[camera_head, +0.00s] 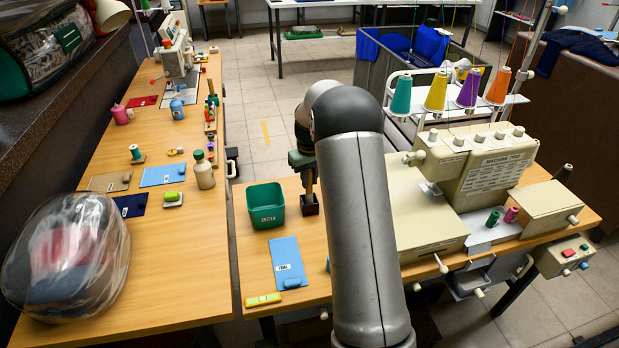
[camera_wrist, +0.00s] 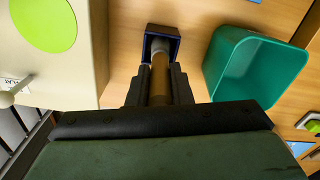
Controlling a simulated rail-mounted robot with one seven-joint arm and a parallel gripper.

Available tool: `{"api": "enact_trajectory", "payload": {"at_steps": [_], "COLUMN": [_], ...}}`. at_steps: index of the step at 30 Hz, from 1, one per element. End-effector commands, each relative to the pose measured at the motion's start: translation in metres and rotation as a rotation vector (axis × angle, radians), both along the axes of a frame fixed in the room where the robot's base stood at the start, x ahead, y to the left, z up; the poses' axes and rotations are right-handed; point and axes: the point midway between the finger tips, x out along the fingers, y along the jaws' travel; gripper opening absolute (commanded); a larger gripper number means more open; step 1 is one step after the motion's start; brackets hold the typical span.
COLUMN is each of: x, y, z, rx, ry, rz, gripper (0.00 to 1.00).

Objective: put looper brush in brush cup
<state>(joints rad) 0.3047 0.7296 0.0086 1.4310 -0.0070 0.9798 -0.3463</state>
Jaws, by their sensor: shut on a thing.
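The looper brush (camera_wrist: 160,78) has a brown handle and a pale grey lower end. My gripper (camera_head: 305,172) is shut on its handle and holds it roughly upright; the fingers also show in the wrist view (camera_wrist: 159,88). The brush cup (camera_head: 310,208) is a small dark square cup standing on the right table between the green bin and the sewing machine. In the wrist view the cup (camera_wrist: 175,42) has dark blue walls, and the brush's lower end is at its opening. I cannot tell how deep the brush sits, as the tip is hidden.
A green bin labelled LINT (camera_head: 266,213) stands just left of the cup. A cream overlock machine (camera_head: 488,178) with thread cones is to the right. A blue pad (camera_head: 287,262) and a yellow-green item (camera_head: 263,299) lie in front. A bagged comforter (camera_head: 65,255) is on the left table.

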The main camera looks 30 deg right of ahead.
Motion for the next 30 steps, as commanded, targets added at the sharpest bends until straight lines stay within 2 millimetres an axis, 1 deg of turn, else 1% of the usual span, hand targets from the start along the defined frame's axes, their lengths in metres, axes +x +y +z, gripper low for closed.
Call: {"api": "enact_trajectory", "payload": {"at_steps": [28,29,30], "x": [0.000,0.000,0.000], "y": [0.000,0.000,0.000], "z": [-0.012,-0.012,-0.011], "rx": [0.000,0.000,0.000], "ry": [0.000,0.000,0.000], "rz": [0.000,0.000,0.000], "gripper": [0.00,0.24,0.36]}}
